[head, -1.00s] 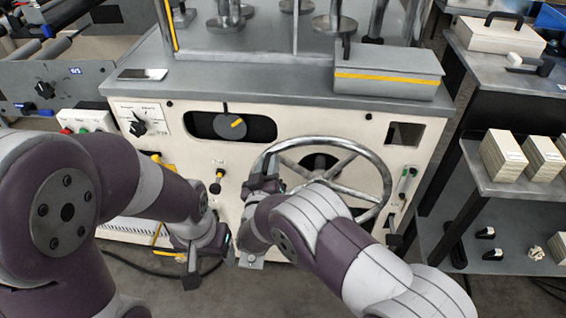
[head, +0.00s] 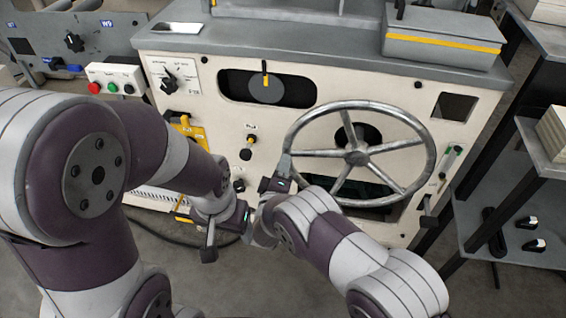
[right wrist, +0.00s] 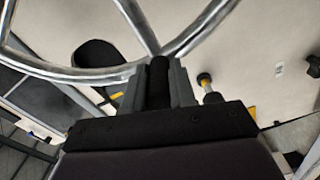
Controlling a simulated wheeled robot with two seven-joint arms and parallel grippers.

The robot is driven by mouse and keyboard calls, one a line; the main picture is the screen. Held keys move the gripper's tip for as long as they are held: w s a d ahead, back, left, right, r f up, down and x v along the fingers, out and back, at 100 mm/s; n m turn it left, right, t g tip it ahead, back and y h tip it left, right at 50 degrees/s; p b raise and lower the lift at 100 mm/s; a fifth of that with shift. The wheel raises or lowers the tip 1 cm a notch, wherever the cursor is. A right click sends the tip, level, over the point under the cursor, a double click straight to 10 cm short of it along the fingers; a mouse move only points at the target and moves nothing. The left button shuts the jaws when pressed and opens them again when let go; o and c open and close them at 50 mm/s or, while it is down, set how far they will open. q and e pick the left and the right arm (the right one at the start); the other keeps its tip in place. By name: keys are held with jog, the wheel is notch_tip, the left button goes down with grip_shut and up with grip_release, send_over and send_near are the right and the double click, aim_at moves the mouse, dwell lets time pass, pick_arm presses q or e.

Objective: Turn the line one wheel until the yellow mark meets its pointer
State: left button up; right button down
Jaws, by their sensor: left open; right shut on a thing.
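The line one wheel, a grey metal handwheel with spokes (head: 357,155), is on the front of the cream machine. In the dial window above left of it, the yellow mark (head: 264,80) on a grey disc stands upright, directly below the black pointer (head: 265,65). My left gripper (head: 228,230) is open, low in front of the machine and left of the wheel, touching nothing that I can see.
A button box (head: 114,80) stands further left. A grey shelf (head: 520,235) is at the right. A grey box (head: 440,40) sits on the machine top.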

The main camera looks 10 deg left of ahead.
jog(key=shift+d+f+b, duration=0.1)
jog(key=shift+f+b, duration=0.25)
jog(key=shift+f, duration=0.55)
jog(key=c, duration=0.9)
grip_release()
jog(key=s+p, duration=0.4)
jog(key=s, duration=0.8)
jog(key=shift+s+p, duration=0.35)
jog(key=shift+p, duration=0.05)
